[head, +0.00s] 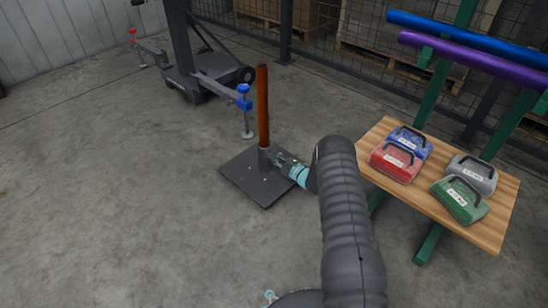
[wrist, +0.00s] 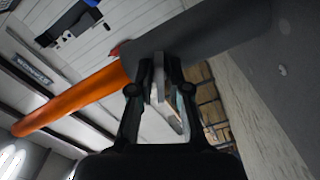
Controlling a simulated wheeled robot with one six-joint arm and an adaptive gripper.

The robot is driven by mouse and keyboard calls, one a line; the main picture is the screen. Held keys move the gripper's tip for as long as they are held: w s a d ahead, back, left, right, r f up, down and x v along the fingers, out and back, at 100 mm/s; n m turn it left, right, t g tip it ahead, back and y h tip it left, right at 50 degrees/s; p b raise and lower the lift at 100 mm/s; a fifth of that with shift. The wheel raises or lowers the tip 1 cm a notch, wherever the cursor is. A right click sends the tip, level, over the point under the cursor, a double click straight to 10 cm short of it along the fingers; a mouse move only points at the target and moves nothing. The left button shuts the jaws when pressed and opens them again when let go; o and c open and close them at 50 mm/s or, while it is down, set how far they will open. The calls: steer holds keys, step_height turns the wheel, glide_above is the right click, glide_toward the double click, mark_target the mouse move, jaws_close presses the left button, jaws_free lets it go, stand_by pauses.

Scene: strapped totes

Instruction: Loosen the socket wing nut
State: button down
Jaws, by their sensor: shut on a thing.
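An orange post (head: 263,105) stands upright in a dark socket on a square black base plate (head: 265,195) on the floor. In the wrist view the post (wrist: 75,98) runs to the lower left out of the dark grey socket (wrist: 215,32). My gripper (head: 276,157) is at the right side of the socket, low above the plate. In the wrist view its fingers (wrist: 158,68) are closed on a small light grey piece at the socket's side, which looks like the wing nut (wrist: 157,88). The fingers hide most of the nut.
A dark wheeled stand (head: 195,80) is behind the post. The floor at left is clear.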

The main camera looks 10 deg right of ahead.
steer(key=shift+f, duration=0.1)
steer(key=c, duration=1.3)
jaws_free()
steer(key=v, duration=1.2)
steer(key=shift+s, duration=0.1)
